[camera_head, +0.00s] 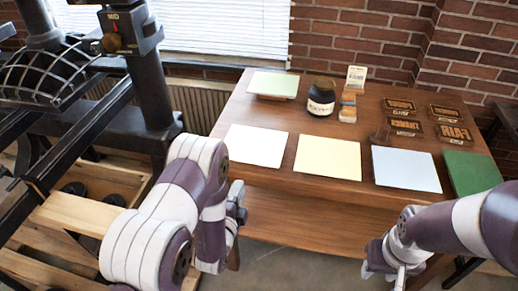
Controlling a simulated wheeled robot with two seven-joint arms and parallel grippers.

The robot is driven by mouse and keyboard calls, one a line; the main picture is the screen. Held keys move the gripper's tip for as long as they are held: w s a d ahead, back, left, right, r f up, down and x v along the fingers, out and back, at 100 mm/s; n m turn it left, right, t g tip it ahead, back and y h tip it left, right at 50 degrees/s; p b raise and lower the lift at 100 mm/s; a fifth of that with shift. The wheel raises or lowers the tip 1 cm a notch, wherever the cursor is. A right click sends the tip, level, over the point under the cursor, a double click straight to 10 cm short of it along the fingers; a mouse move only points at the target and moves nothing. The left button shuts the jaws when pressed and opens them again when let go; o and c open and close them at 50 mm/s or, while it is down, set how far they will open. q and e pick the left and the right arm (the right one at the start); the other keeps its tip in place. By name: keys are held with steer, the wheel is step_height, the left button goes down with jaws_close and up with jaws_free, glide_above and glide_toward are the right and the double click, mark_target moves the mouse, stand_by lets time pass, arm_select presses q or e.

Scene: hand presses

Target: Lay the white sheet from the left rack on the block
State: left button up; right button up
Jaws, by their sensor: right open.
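A white sheet (256,145) lies flat at the left of the front row on the wooden table (262,181); I cannot make out a rack under it. Several dark blocks with raised lettering lie at the right rear, among them one reading FAIR (454,133); which block is meant is unclear. My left gripper (238,203) is below and left of the white sheet, apart from it, near the table's front edge; its jaws are seen from the side. My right gripper (394,273) is open in front of the table, low at the right, with nothing seen in it.
Yellow (328,157), pale blue (405,169) and green (471,172) sheets continue the front row. A pale sheet on a small stand (273,85), a dark labelled jar (321,97) and a card (356,76) stand behind. A large dark press (152,80) fills the left.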

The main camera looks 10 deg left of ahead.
mark_target(246, 157)
arm_select(q)
steer(key=w+r+m+t+b, duration=0.1)
steer(key=w+r, duration=0.1)
steer(key=w, duration=0.7)
steer(key=shift+d+b, duration=0.2)
steer(key=shift+b, duration=0.15)
arm_select(e)
steer(key=shift+s+f, duration=0.5)
steer(key=shift+f, duration=0.2)
arm_select(q)
jaws_close()
step_height(246, 157, up, 4)
steer(key=shift+f+p, duration=0.25)
steer(key=shift+p, duration=0.9)
steer(key=shift+f, duration=0.15)
steer(key=shift+s+r, duration=0.35)
steer(key=shift+s, duration=0.25)
steer(key=s+r+p, duration=0.2)
steer(key=s, duration=0.3)
steer(key=shift+s+a+p, duration=0.15)
steer(key=shift+s+p, duration=0.15)
steer(key=shift+s, duration=0.1)
arm_select(e)
steer(key=shift+r, duration=2.4)
